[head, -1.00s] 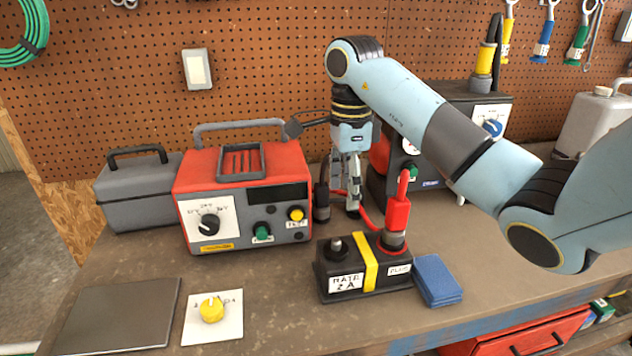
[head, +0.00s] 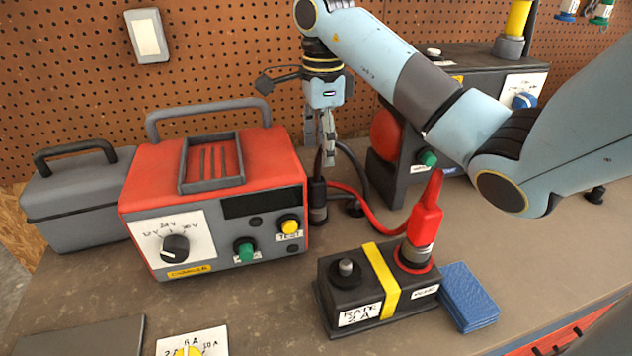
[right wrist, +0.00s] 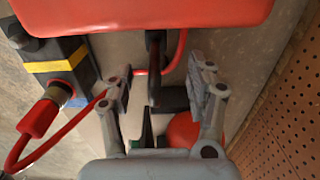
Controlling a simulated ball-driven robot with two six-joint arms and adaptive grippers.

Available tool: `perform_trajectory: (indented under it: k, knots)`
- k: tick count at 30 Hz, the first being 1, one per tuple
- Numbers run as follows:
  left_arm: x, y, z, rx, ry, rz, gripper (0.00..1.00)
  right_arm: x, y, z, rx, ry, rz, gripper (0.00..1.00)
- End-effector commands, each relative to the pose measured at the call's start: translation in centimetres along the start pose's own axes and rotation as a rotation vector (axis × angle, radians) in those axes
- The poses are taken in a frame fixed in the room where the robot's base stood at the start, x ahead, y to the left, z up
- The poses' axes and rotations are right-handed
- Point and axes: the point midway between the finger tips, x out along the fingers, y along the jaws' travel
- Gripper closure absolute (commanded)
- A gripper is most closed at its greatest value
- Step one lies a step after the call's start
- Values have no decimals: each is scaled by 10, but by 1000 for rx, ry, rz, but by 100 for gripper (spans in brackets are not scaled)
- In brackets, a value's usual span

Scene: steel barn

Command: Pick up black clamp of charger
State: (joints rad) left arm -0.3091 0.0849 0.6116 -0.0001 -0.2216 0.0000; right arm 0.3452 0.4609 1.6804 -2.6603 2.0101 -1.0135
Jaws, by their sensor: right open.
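The black clamp (head: 318,203) stands upright on the bench just right of the red charger (head: 215,190) in the head view. In the right wrist view the black clamp (right wrist: 154,52) shows ahead of the fingers, near the charger's red side (right wrist: 150,12). My right gripper (head: 325,158) points down, open and empty, above and close to the clamp; its fingers (right wrist: 160,85) are spread either side of the clamp's line in the wrist view. Contact cannot be told. A red clamp (head: 426,212) sits on the right post of the black battery (head: 375,290). My left gripper is out of view.
A grey toolbox (head: 78,195) stands left of the charger. A blue folded cloth (head: 468,297) lies beside the battery. A dark machine (head: 455,95) stands behind my right arm.

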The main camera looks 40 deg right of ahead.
Motion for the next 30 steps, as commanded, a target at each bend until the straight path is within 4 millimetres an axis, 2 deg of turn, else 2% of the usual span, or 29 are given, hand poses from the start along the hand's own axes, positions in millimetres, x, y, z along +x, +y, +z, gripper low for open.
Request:
perform_trajectory:
  k: [1,5,8,12,18,25,30]
  knots:
    - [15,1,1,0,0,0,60,15,0,0,0,0,1,44]
    - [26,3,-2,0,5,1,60,26,0,0,0,0,0,44]
    - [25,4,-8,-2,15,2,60,32,2,1,0,0,2,44]
    - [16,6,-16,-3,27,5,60,50,7,4,1,0,5,44]
    - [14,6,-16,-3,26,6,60,73,6,4,1,1,2,44]
    - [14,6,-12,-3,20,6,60,76,6,4,0,0,1,44]
    - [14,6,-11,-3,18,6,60,76,6,4,0,0,1,65]
